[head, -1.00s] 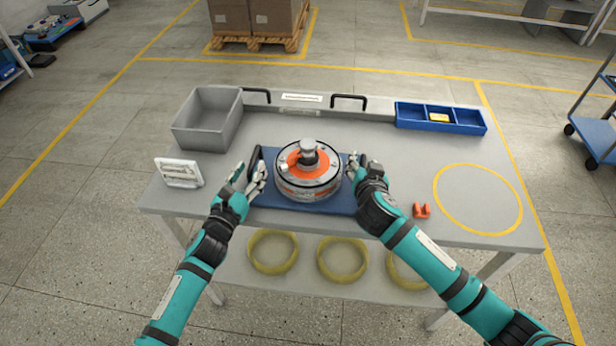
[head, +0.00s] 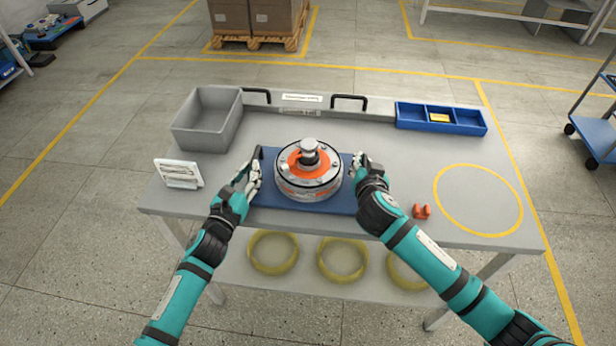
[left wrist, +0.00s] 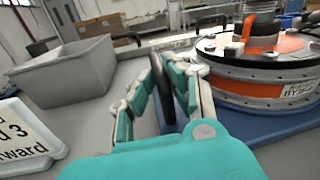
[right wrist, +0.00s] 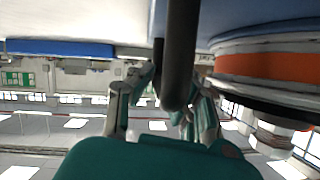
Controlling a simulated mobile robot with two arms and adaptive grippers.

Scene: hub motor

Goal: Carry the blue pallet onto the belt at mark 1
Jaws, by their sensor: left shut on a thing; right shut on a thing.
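The blue pallet (head: 300,202) lies on the grey table with a round hub motor (head: 308,172) on it, silver with an orange ring and a knob on top. My left gripper (head: 251,178) is shut on the pallet's black left handle, which stands between the fingers in the left wrist view (left wrist: 163,90). My right gripper (head: 361,166) is shut on the right handle, a dark bar between the fingers in the right wrist view (right wrist: 180,60). The pallet appears to rest on the table; any small gap below is not visible. No belt or mark 1 is identifiable.
On the table (head: 400,165) are a grey bin (head: 207,122), a sign card (head: 178,173), a blue divided tray (head: 440,118), a small orange part (head: 422,211) and an empty yellow circle (head: 478,199). Yellow rings (head: 342,260) lie on the lower shelf. A blue cart (head: 596,138) stands at right.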

